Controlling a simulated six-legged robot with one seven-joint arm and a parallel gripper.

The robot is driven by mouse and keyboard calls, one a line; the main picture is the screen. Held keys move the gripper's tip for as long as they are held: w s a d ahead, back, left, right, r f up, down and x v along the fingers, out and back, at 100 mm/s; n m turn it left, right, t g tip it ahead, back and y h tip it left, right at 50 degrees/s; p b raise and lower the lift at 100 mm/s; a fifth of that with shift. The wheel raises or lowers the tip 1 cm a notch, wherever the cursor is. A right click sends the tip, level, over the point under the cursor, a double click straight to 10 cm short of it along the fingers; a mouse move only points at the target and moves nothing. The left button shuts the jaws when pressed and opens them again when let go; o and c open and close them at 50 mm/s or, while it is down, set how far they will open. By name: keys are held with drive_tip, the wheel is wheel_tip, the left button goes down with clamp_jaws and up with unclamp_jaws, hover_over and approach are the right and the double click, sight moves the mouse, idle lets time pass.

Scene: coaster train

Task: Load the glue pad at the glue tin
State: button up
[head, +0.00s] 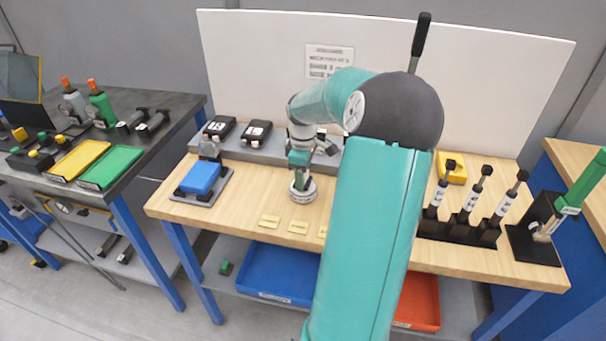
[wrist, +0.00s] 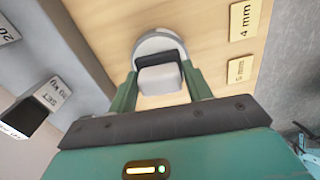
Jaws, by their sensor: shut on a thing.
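My gripper (head: 300,162) points down over the wooden bench, and its two green fingers (wrist: 160,76) show in the wrist view. They are shut on a small pale grey block with a dark edge (wrist: 160,78), which looks like the glue pad. A round, shallow, pale metal tin (head: 302,191) stands on the bench directly below the gripper, likely the glue tin. In the wrist view its rim (wrist: 158,40) shows behind the block. The block overlaps the tin in that view. I cannot tell whether they touch, and the tin's inside is mostly hidden.
A blue block (head: 200,178) on a grey base stands left of the tin. Yellow size plates (head: 299,227) lie in front. Black boxes (head: 256,132) sit on the back ledge. A tool rack (head: 460,228) and a green-handled press (head: 580,185) stand at the right. My arm hides the middle.

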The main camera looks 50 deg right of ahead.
drive_tip(key=shift+f, duration=0.6)
idle(1.3)
drive_tip(key=shift+r, duration=3.6)
